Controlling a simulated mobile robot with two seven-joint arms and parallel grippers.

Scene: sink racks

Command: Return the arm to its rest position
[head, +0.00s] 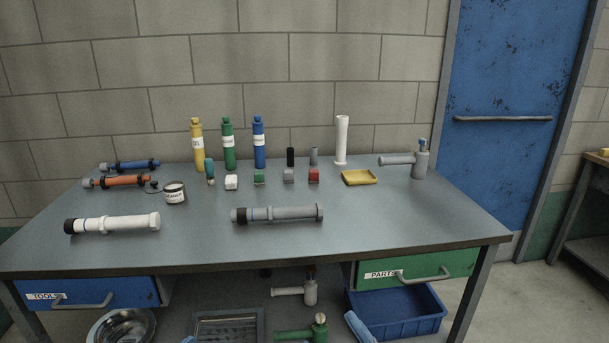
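The grey workbench (370,225) fills the middle of the view. A white pipe-like tool (115,223) with a black end lies at its front left. A similar grey one (285,214) lies near the front middle. Nothing in view is being held.
Yellow (197,148), green (228,148) and blue (259,145) bottles stand at the back, with several small blocks before them. The bench's front right is clear.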

